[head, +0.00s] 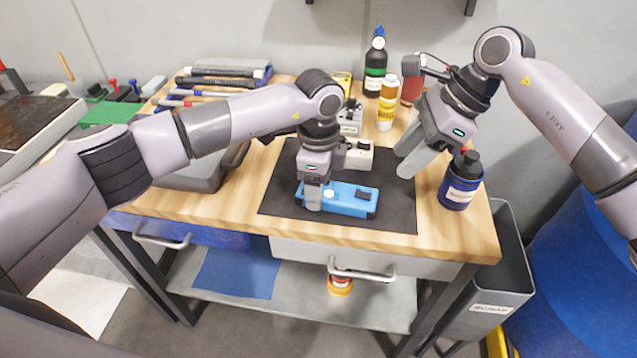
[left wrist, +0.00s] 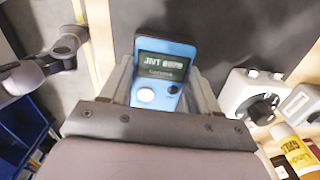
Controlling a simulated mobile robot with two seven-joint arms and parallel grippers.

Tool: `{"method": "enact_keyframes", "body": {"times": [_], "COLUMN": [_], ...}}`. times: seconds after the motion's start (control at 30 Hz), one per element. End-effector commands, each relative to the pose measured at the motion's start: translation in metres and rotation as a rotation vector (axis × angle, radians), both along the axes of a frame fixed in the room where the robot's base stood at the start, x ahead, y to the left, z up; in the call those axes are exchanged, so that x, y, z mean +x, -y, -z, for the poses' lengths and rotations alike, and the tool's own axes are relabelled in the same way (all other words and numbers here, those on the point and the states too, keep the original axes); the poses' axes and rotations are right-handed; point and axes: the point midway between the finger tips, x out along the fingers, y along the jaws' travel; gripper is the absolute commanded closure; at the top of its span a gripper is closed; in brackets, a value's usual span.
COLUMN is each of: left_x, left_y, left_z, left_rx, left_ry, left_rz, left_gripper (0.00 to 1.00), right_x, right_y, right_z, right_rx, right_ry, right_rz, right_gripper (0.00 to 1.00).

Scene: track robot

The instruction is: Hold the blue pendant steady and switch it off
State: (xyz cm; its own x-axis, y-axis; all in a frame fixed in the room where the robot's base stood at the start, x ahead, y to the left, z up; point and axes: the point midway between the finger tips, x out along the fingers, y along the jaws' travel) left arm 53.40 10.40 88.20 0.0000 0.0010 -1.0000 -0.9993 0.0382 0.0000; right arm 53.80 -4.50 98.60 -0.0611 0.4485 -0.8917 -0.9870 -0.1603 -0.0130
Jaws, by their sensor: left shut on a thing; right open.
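The blue pendant (head: 348,199) lies on the dark mat (head: 395,215) on the workbench. In the left wrist view the pendant (left wrist: 168,62) shows a lit display, a round white button (left wrist: 146,95) and a small dark switch (left wrist: 173,89). My left gripper (head: 313,197) reaches down from above and is shut on the pendant near its left end, with a finger on each side. My right gripper (head: 405,165) is open and empty, above the mat's right edge, apart from the pendant. The pendant's left end is partly hidden by my left gripper.
A dark blue jar (head: 461,182) stands at the bench's right edge, close to my right gripper. A white box (head: 359,156) with a black knob sits behind the pendant. Bottles, including a yellow-labelled one (head: 386,105), stand at the back. The mat's right part is clear.

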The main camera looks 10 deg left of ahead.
Motion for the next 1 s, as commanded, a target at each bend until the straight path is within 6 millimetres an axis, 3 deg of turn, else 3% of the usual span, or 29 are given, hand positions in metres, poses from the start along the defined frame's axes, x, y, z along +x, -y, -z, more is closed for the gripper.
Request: {"method": "enact_keyframes", "body": {"times": [0.03,0.13,0.37,1.0], "left_x": [0.000,0.000,0.000,0.000], "left_y": [0.000,0.000,0.001,0.001], "left_z": [0.000,0.000,-0.001,-0.001], "left_rx": [-0.001,-0.001,-0.002,-0.002], "left_ry": [0.000,0.000,0.000,0.001], "left_rz": [0.000,0.000,0.001,0.000], "left_gripper": [0.87,0.87,0.88,0.88], "right_x": [0.000,0.000,0.000,-0.002], "right_y": [0.000,0.000,-0.005,-0.027], "right_z": [0.000,0.000,0.000,-0.002], "right_rx": [0.000,0.000,-0.005,-0.023], "right_ry": [0.000,-0.006,-0.095,-0.557], "right_rz": [0.000,0.012,0.192,1.070], "right_gripper": [0.67,1.00,1.00,1.00]}}
